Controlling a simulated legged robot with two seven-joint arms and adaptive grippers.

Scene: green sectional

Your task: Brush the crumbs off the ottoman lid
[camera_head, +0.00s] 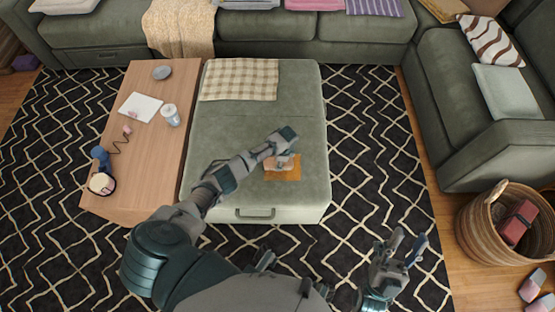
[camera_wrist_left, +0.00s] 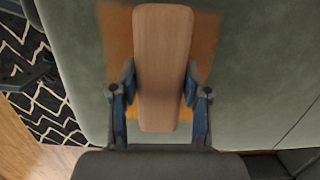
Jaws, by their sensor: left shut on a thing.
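The ottoman (camera_head: 235,130) is a green upholstered box with a handle on its front face. An orange-brown patch of crumbs (camera_head: 285,176) lies on its lid near the front right; it also shows on both sides of the brush in the left wrist view (camera_wrist_left: 205,45). My left gripper (camera_head: 284,155) is shut on a wooden-backed brush (camera_wrist_left: 163,60), with one finger on each long side. The brush is over the patch and hides part of it; I cannot tell whether its underside touches the lid. My right gripper (camera_head: 402,248) is empty, fingers apart, above the rug.
A checked cloth (camera_head: 240,80) lies on the far part of the lid. A wooden table (camera_head: 150,150) with a cup (camera_head: 171,115), paper and a blue item stands along the ottoman's left side. A wicker basket (camera_head: 478,235) stands at right. The lid's middle is clear.

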